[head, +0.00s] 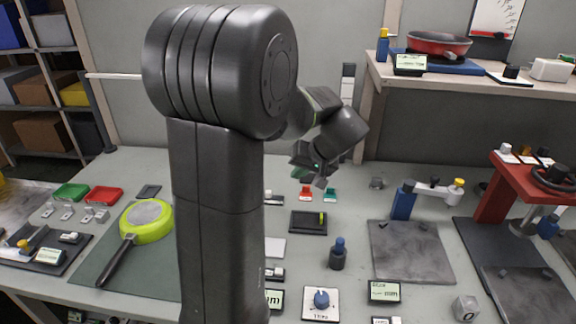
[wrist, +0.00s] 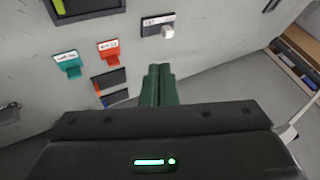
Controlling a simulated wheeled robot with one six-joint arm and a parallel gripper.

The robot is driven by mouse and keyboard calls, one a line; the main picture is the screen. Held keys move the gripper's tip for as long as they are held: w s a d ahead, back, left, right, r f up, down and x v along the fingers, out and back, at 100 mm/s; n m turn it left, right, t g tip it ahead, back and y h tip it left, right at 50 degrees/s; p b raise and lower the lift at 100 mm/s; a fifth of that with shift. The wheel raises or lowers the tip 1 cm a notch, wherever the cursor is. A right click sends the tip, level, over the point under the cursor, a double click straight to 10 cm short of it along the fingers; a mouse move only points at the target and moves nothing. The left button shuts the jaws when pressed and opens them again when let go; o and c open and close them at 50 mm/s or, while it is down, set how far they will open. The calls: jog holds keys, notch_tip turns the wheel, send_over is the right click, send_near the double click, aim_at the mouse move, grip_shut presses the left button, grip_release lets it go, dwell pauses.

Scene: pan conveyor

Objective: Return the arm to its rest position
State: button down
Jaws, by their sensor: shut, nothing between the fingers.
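My arm rises in the middle of the head view and bends over the table (head: 345,210). My gripper (head: 318,180) hangs above the back part of the table, apart from its surface. In the wrist view the gripper's two green fingers (wrist: 158,84) lie side by side, shut with nothing between them. My arm hides part of the table's middle left.
A green pan (head: 147,222) lies on a mat at the left. A red stand (head: 497,190) is at the far right. A raised shelf (head: 450,85) holds a red pan (head: 438,43).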

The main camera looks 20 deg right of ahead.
jog(key=x, duration=0.8)
jog(key=shift+w+f, duration=0.25)
jog(key=shift+f, duration=0.1)
jog(key=f, duration=0.1)
jog(key=d+f+p, duration=0.1)
jog(key=d+f, duration=0.1)
jog(key=shift+w+d+f+p, duration=0.15)
jog(key=shift+w+f+p, duration=0.2)
jog(key=shift+f, duration=0.05)
jog(key=shift+s+d+f+b, duration=0.2)
jog(key=shift+s+d+b, duration=0.15)
jog(key=shift+d, duration=0.4)
jog(key=shift+d+v, duration=0.25)
jog(key=shift+v, duration=0.95)
jog(key=shift+s+r, duration=0.45)
